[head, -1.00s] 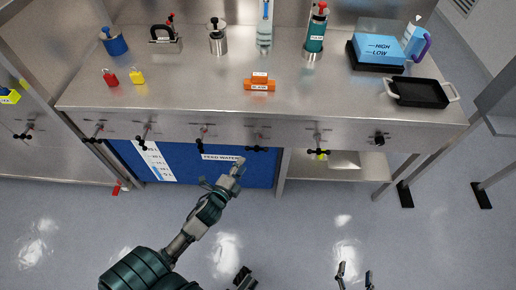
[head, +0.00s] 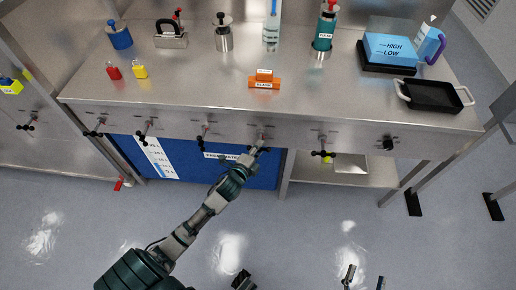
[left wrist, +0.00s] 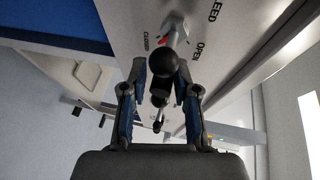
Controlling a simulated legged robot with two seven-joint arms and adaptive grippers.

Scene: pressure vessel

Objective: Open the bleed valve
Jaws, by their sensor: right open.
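The bleed valve (left wrist: 177,38) sits on the grey front panel, beside printed words BLEED, CLOSED and OPEN. It has a small red mark and a handle with black ball ends. In the head view, the valve (head: 262,137) is on the bench's front edge below the orange sign, partly covered by my gripper. My left gripper (head: 254,153) is at the handle. In the left wrist view, its fingers (left wrist: 162,75) are apart on either side of a black ball; contact is unclear. My right gripper (head: 364,278) is open and empty at the bottom edge, low and away from the bench.
Similar black-handled valves line the panel, one to the left (head: 203,138) and one to the right (head: 323,153). A black knob (head: 388,143) is further right. The orange sign (head: 264,80) and a black tray (head: 434,96) are on the bench top (head: 190,90). Floor in front is clear.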

